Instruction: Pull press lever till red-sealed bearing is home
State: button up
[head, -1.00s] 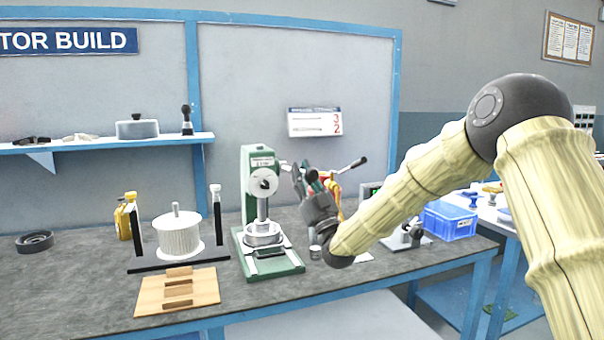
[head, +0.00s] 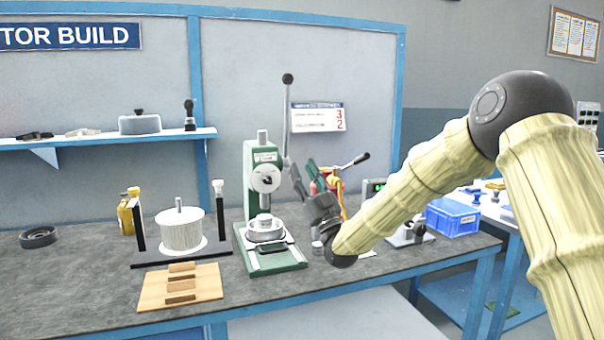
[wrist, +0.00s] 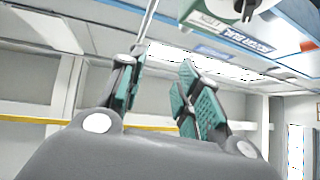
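The green arbor press (head: 262,180) stands on the bench, and its top edge shows in the wrist view (wrist: 215,22). Its lever (head: 287,120) points almost straight up, with a black knob at the top. The lever rod also shows in the wrist view (wrist: 149,20), near the left finger. The press ram is raised, and a silver part (head: 264,222) sits on the round housing (head: 266,236) below it. I cannot make out a red seal. My gripper (head: 306,172) is open and empty, right of the press and well below the lever knob.
A white coil part (head: 180,232) on a black stand and a wooden block tray (head: 180,290) are left of the press. A red and yellow tool (head: 332,185) is behind my gripper. A blue bin (head: 452,218) is at right. The bench front left is clear.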

jog(key=v, duration=1.1)
jog(key=shift+d+f, duration=0.15)
jog(key=shift+s, duration=0.15)
